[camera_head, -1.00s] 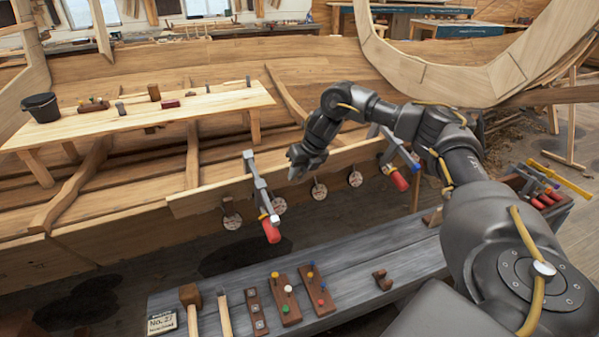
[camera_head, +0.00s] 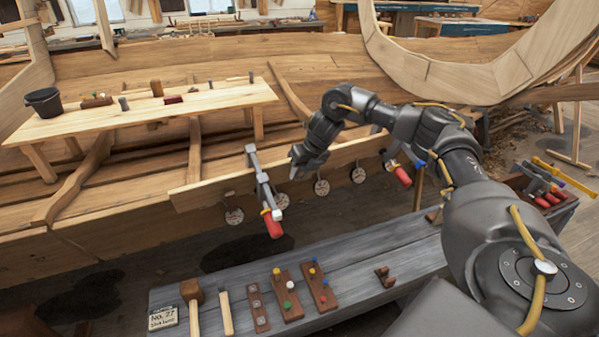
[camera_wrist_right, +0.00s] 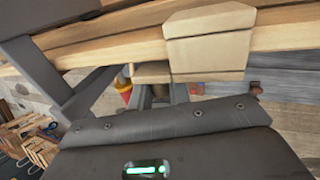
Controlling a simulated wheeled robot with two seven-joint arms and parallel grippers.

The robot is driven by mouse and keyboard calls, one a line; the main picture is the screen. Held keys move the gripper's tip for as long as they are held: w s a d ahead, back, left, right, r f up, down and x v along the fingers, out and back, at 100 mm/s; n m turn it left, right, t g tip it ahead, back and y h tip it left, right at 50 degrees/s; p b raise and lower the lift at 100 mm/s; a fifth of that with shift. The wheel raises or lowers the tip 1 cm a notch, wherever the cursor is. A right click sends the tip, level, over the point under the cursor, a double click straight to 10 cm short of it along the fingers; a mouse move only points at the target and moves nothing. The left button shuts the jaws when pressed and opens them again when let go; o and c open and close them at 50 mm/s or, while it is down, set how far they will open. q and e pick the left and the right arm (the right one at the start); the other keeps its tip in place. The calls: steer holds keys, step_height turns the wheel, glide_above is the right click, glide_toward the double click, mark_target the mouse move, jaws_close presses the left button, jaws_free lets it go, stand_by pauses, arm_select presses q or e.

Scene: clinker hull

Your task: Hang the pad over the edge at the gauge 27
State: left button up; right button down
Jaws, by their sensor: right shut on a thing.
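My right gripper (camera_head: 294,168) is at the upper edge of the hull's plank (camera_head: 340,159), between two clamps. In the right wrist view it is shut on a small brown piece (camera_wrist_right: 152,72), which appears to be the pad, close against the plank edge. Whether it touches the edge I cannot tell. Several round gauge discs (camera_head: 321,187) hang along the plank's lower side; their numbers are too small to read. A sign (camera_head: 163,317) on the bench reads No. 27. My left gripper is not in view.
A clamp with a red handle (camera_head: 272,224) stands left of my gripper, another (camera_head: 402,176) to the right. A pale block (camera_wrist_right: 208,42) sits over the plank edge in the wrist view. The grey bench (camera_head: 345,255) holds a mallet, peg boards and a brown notched piece (camera_head: 385,277).

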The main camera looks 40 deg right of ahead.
steer(key=shift+f, duration=0.15)
steer(key=c, duration=1.2)
jaws_free()
steer(key=shift+w, duration=0.1)
steer(key=shift+c, duration=0.2)
steer(key=v, duration=1)
steer(key=shift+r, duration=0.35)
steer(key=shift+d, duration=0.1)
